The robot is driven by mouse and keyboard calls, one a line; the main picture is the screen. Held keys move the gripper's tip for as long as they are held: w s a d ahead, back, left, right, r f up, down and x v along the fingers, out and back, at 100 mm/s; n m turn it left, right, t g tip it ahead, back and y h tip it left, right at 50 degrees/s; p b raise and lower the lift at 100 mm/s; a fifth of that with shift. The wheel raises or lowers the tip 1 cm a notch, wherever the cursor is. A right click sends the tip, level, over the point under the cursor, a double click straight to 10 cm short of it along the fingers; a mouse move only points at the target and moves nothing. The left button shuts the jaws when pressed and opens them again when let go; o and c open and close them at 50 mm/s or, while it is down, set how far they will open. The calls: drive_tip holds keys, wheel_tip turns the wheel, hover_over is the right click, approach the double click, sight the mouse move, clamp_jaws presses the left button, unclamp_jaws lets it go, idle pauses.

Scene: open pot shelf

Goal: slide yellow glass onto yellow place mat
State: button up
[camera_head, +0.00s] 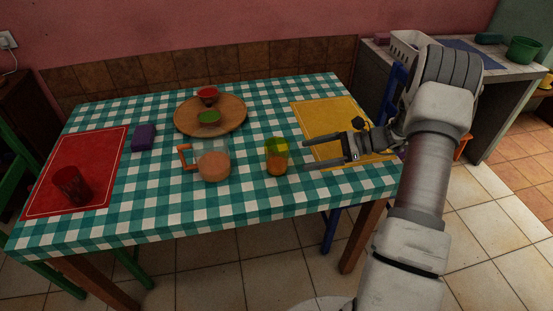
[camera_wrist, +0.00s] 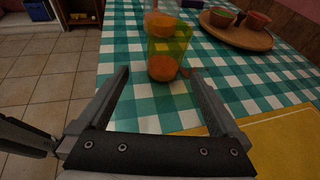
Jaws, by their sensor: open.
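The yellow glass (camera_head: 277,156) stands upright on the checkered cloth, left of the yellow place mat (camera_head: 322,117), with orange contents in its lower part. In the wrist view the yellow glass (camera_wrist: 166,55) stands beyond my fingertips, roughly centred between them. My gripper (camera_head: 306,156) is open and empty, over the near part of the yellow place mat, with its fingers pointing left toward the glass. In the wrist view my gripper (camera_wrist: 158,72) shows both fingers apart, and the yellow place mat (camera_wrist: 285,140) lies at the lower right. My arm and gripper hide part of the mat.
A pitcher (camera_head: 213,162) with an orange handle stands just left of the glass. A round wooden board (camera_head: 185,122) holds a red bowl (camera_head: 207,94) and a green bowl (camera_head: 209,117). A red mat (camera_head: 95,150) with a red glass (camera_head: 71,185) and a purple box (camera_head: 144,137) are at left.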

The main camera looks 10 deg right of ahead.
sight(281, 162)
drive_tip(key=shift+w+d+f+m+t, duration=0.15)
drive_tip(key=shift+d+f+m+t, duration=0.2)
drive_tip(key=shift+f, duration=0.4)
drive_tip(key=shift+w+a+f, duration=0.1)
drive_tip(key=b+x, duration=0.1)
drive_tip(key=x, duration=0.8)
drive_tip(key=shift+a+b, duration=0.3)
drive_tip(key=shift+b, duration=0.05)
drive_tip(key=c, duration=0.8)
drive_tip(key=shift+o, duration=0.2)
drive_tip(key=shift+w+d+b, duration=0.2)
drive_tip(key=shift+d+b, duration=0.25)
drive_tip(key=shift+d, duration=2.5)
drive_tip(key=shift+w+d+b, duration=0.15)
drive_tip(key=shift+d+b, duration=0.3)
drive_tip(key=shift+d, duration=2.55)
drive_tip(key=shift+w+d+b, duration=0.2)
drive_tip(key=shift+d+b, duration=1.1)
drive_tip(key=shift+d, duration=3.25)
